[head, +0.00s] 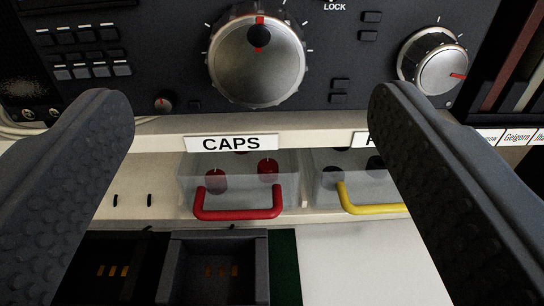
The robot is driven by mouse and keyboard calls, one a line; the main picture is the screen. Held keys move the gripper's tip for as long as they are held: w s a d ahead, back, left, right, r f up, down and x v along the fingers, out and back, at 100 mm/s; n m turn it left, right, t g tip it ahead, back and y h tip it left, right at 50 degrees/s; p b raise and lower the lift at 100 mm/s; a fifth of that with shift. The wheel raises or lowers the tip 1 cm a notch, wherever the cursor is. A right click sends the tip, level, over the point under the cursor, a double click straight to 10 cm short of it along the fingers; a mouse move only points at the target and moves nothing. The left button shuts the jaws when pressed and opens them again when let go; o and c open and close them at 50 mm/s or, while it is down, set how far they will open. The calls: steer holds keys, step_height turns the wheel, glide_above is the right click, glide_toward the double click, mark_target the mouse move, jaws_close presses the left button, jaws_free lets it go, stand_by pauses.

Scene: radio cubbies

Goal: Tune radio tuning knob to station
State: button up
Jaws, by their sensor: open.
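A dark radio (160,70) stands on a pale shelf across the top of the head view. Its large silver knob (240,75) is at top centre, with a red mark and a dark finger dimple at its top. A smaller silver knob (424,64) with a red pointer aimed to the right sits at the upper right. A tiny dark knob (164,102) is at the lower left of the panel. My gripper (245,105) is open and empty. Its two dark, dimpled fingers frame the large knob left and right, apart from it in the picture. No station display is readable.
Below the shelf edge (320,133) are clear drawers, one labelled CAPS with a red handle (238,213), another with a yellow handle (372,209). Dark trays (213,266) lie below. Books (514,60) stand at the right. Small buttons (85,70) fill the panel's left.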

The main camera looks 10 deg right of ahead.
mark_target(256, 74)
steer(key=shift+w+d+f+b, duration=0.15)
steer(key=shift+w+f+b, duration=0.15)
steer(key=shift+w, duration=0.95)
steer(key=shift+w+d+f+b, duration=0.2)
steer(key=shift+w+f+b, duration=0.1)
steer(key=shift+w, duration=1)
steer(key=shift+w+d+f+b, duration=0.15)
steer(key=shift+w+f+b, duration=0.15)
steer(key=shift+w, duration=0.95)
steer(key=c, duration=1)
